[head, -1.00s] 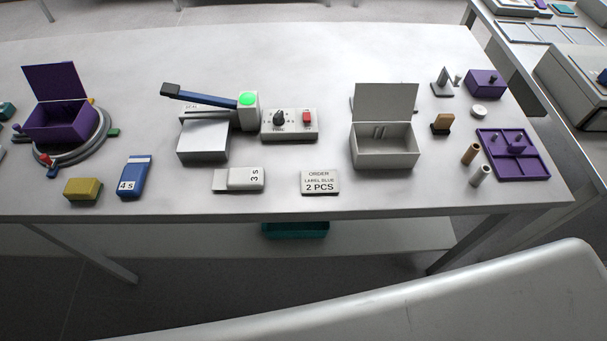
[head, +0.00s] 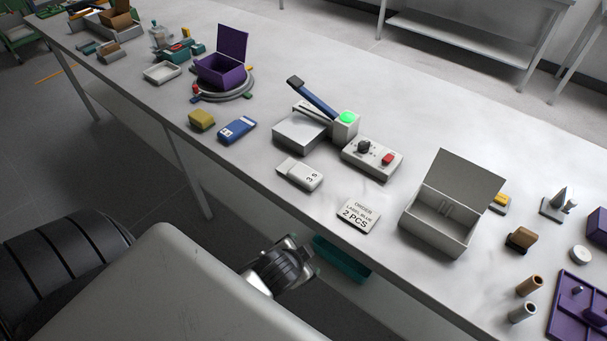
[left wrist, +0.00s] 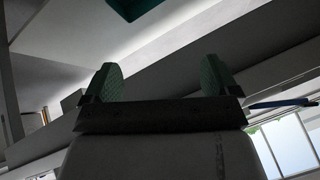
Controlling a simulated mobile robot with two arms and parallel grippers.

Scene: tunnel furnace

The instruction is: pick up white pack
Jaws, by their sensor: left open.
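The white pack (head: 300,174), marked "3 s", lies flat near the front edge of the table, in front of the press with the blue lever (head: 312,95). My left gripper (head: 303,255) is low in front of the table edge in the head view, apart from the pack and partly hidden by its own arm. In the left wrist view my left gripper (left wrist: 158,78) has its two green-padded fingers wide apart with nothing between them. The pack does not show in the wrist view. My right gripper is in neither view.
A blue pack (head: 237,129) and a yellow block (head: 201,120) lie left of the white pack. An order card (head: 358,215) and an open grey box (head: 436,230) are to its right. A teal bin (head: 341,258) sits under the table edge near my gripper.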

